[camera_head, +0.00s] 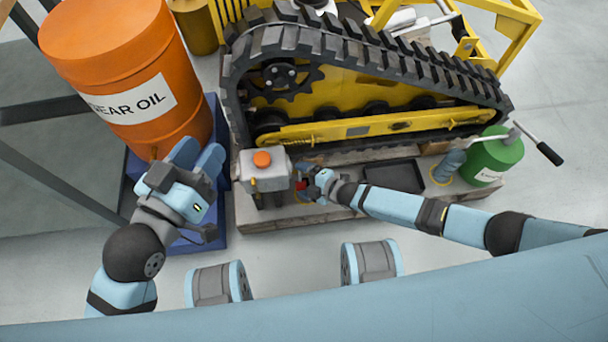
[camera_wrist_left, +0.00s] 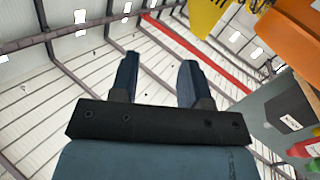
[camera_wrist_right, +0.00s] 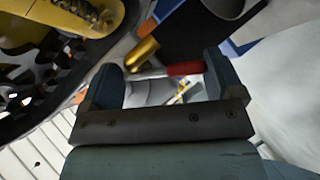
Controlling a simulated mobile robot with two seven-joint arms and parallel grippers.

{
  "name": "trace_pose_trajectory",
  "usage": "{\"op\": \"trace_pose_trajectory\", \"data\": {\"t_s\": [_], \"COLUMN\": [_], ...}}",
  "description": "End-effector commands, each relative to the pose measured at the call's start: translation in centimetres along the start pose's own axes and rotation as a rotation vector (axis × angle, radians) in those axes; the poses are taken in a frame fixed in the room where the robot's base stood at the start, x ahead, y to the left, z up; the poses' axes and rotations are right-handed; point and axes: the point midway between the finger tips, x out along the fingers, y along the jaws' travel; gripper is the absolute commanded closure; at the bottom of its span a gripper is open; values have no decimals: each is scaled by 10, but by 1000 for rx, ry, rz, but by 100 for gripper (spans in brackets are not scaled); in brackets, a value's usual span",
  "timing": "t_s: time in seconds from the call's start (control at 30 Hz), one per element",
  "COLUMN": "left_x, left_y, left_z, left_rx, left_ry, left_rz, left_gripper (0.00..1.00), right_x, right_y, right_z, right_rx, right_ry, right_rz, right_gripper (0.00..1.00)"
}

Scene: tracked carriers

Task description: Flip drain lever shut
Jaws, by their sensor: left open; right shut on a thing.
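The drain lever has a red handle (camera_wrist_right: 186,68) on a metal stem beside a brass valve body (camera_wrist_right: 143,52) in the right wrist view. A bit of the red handle (camera_head: 302,185) shows in the head view, just right of the grey box with an orange cap (camera_head: 265,183). The fingers hide part of the lever in the head view. My left gripper (camera_head: 198,158) is open and empty, raised in front of the orange gear oil drum.
The orange drum (camera_head: 135,70) stands on a blue base at left. Behind the grey box is a tracked carrier (camera_head: 340,90). A black tray (camera_head: 394,176) and a green can (camera_head: 492,155) stand to the right.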

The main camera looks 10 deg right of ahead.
Motion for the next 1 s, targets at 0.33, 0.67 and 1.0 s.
{"op": "trace_pose_trajectory", "data": {"t_s": [0.33, 0.67, 1.0], "left_x": [-2, -3, -3], "left_y": [4, 5, 5], "left_z": [-27, -34, -35], "left_rx": [5, 7, 7], "left_ry": [84, 111, 116], "left_rz": [-7, -9, -10], "left_gripper": [57, 57, 57], "right_x": [-9, -12, -13], "right_y": [2, 2, 0], "right_z": [-4, -8, -8], "right_rx": [165, 261, 279], "right_ry": [-4, -4, -4], "right_rz": [-181, -272, -288], "right_gripper": [56, 56, 56]}}
